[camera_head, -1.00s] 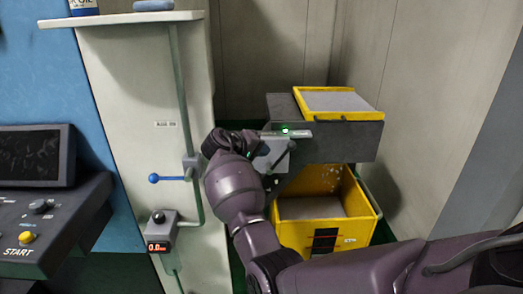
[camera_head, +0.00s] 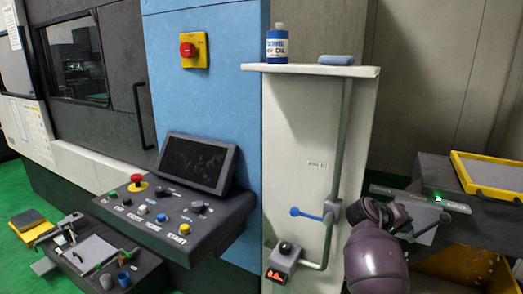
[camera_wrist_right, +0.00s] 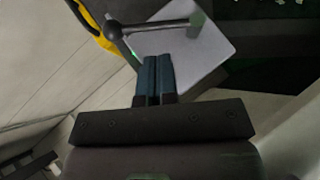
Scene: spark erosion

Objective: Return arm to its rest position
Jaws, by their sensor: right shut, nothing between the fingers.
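My right gripper (camera_wrist_right: 159,62) is shut and empty in the right wrist view, its two blue-grey fingers side by side. Beyond the fingertips are a light grey box (camera_wrist_right: 190,48) and a lever with a dark ball end (camera_wrist_right: 113,30); I cannot tell whether the fingers touch them. In the head view my right arm (camera_head: 376,262) rises from the bottom right, and its wrist stands just right of the white cabinet. Its fingers are largely hidden there. My left gripper is not in view.
A yellow-rimmed tray (camera_head: 490,172) stands at right above a yellow bin (camera_head: 465,265). The control panel (camera_head: 170,215) and a tool table (camera_head: 95,252) are at left.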

